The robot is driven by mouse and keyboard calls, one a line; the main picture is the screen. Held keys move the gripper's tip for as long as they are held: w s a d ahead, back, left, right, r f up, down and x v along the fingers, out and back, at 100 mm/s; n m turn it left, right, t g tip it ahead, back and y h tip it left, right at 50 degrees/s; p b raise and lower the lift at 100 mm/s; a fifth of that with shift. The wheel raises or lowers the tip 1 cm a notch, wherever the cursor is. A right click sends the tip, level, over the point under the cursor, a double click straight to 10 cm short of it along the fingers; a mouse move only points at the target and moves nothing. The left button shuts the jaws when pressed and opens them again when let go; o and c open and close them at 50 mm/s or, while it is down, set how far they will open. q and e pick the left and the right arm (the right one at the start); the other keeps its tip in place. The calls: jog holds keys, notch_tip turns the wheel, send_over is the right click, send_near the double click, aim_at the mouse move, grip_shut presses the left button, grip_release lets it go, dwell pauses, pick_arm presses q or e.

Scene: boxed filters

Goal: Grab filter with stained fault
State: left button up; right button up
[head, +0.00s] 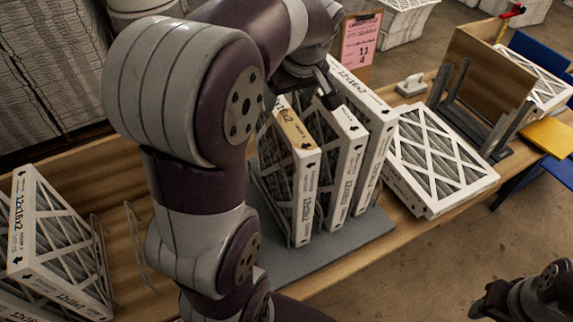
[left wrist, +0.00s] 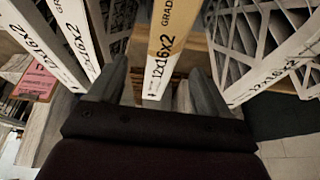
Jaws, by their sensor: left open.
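Three white-framed filters stand upright side by side on a grey mat (head: 345,245). The left one, the stained filter (head: 303,195), has a tan-brown stain along its top edge. Its neighbours are the middle filter (head: 343,180) and the right filter (head: 377,150), whose visible frames look white. My left gripper (head: 300,92) is above the row, open. In the left wrist view the stained filter (left wrist: 163,35) lies between the spread fingers of my left gripper (left wrist: 160,80), and I see no grip on it. My right gripper (head: 488,303) is at the lower right, away from the filters, its jaws unclear.
My left arm hides part of the table.

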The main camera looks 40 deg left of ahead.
aim_at(283, 113)
pick_arm(q)
jog(key=b+x, duration=0.1)
jog(key=x, duration=0.1)
jog(key=s+b+x, duration=0.1)
jog(key=x, duration=0.1)
jog(key=shift+w+f, duration=0.1)
jog(key=shift+f, duration=0.2)
jog(key=x, duration=0.1)
jog(key=p+x, duration=0.1)
jog(key=x, duration=0.3)
jog(key=shift+w+a+p, duration=0.25)
jog(key=shift+w+p, duration=0.1)
jog(key=shift+s+f, duration=0.15)
pick_arm(e)
notch_tip(283, 113, down, 2)
jog(key=shift+s+f, duration=0.1)
jog(key=shift+f, duration=0.1)
pick_arm(q)
jog(key=shift+f+b, duration=0.25)
jog(key=shift+b, duration=0.15)
pick_arm(e)
jog(key=shift+f, duration=0.3)
pick_arm(q)
jog(key=c, duration=1.4)
grip_shut()
